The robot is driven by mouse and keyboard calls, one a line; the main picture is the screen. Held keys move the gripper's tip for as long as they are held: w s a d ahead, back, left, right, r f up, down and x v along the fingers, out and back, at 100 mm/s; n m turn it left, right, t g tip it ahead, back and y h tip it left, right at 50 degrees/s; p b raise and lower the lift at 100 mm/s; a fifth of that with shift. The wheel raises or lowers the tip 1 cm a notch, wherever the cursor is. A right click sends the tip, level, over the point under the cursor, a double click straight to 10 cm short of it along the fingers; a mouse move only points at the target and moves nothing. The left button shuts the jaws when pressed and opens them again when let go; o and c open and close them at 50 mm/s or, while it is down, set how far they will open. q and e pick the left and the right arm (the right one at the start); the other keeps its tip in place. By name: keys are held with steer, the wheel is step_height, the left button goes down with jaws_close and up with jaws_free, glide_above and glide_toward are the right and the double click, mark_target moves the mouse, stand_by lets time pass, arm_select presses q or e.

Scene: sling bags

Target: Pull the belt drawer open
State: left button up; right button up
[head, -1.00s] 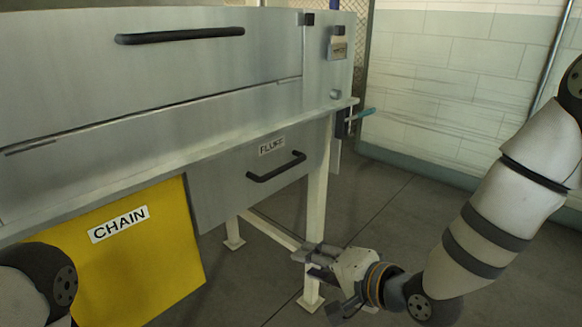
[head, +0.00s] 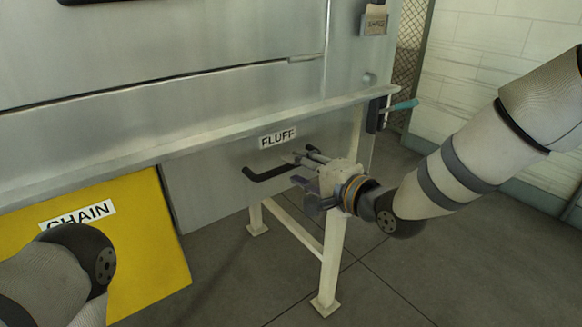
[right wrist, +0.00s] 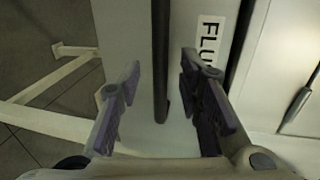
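A grey metal drawer front (head: 210,195) under the bench carries a white label (head: 277,138) that appears to read FLUFF; I see no label reading belt. Its black bar handle (head: 262,176) is partly covered by my right gripper (head: 302,167). In the right wrist view the open right gripper (right wrist: 160,78) has one finger on each side of the handle (right wrist: 160,50), with gaps on both sides. The drawer front looks flush under the bench. My left arm shows at lower left, but its gripper is out of view.
A yellow panel (head: 150,240) labelled CHAIN hangs left of the drawer. The bench edge (head: 200,135) juts out above. A pale bench leg (head: 332,255) stands below my right gripper. A teal-handled tool (head: 402,105) sticks out at the bench corner. The floor at lower right is clear.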

mark_target(294, 167)
steer(key=x, duration=0.3)
steer(key=shift+w+a, duration=0.1)
steer(key=shift+w, duration=0.05)
arm_select(q)
steer(key=shift+s+f, duration=0.2)
steer(key=shift+f, duration=0.1)
arm_select(e)
steer(key=shift+c, duration=0.4)
jaws_close()
arm_select(q)
steer(key=shift+s, duration=0.1)
